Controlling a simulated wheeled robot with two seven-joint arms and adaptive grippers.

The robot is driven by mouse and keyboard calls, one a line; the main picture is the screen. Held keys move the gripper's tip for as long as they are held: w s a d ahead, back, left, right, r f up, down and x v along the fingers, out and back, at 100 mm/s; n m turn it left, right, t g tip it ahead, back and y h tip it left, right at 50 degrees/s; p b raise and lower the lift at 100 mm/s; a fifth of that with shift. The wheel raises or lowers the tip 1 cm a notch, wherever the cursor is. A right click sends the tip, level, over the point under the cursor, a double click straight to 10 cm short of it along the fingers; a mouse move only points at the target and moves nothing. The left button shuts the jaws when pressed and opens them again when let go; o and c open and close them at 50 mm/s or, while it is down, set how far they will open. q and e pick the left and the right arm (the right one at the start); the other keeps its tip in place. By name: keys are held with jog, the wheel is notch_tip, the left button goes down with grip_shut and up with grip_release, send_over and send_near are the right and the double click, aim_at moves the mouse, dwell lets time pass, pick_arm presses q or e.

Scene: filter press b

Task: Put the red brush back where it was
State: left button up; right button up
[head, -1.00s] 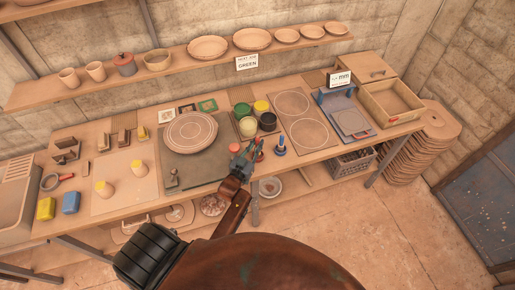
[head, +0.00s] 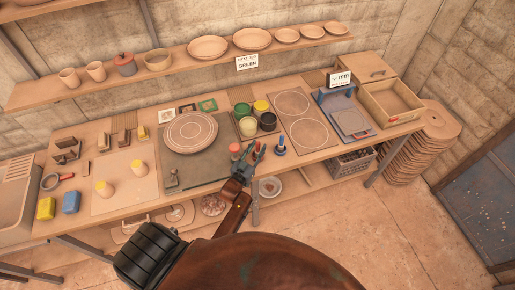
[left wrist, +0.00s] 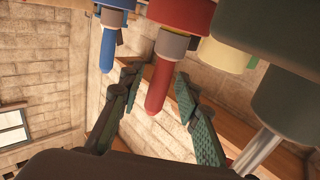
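The red brush (left wrist: 162,75) shows in the left wrist view with its red handle between the two fingers of my left gripper (left wrist: 158,78). The fingers are spread, with gaps visible on both sides of the handle. A grey collar joins the handle to a wider red part at the top edge of that view. In the head view my left gripper (head: 256,150) is at the table's front edge, and it mostly hides the red brush. A blue brush (head: 280,143) stands just right of it; it also shows in the left wrist view (left wrist: 108,45). My right gripper is not seen.
A round red item (head: 235,149) is close left of the gripper. Green (head: 242,109), yellow (head: 261,107), pale (head: 248,126) and black (head: 267,121) pots stand behind. A board with two discs (head: 303,118) lies to the right.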

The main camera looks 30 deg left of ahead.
pick_arm(q)
jog(key=shift+s+r, duration=0.1)
jog(key=shift+s, duration=0.05)
jog(key=s, duration=0.7)
jog(key=s+d, duration=0.1)
jog(key=s, duration=0.3)
jog(key=shift+s+b, duration=0.35)
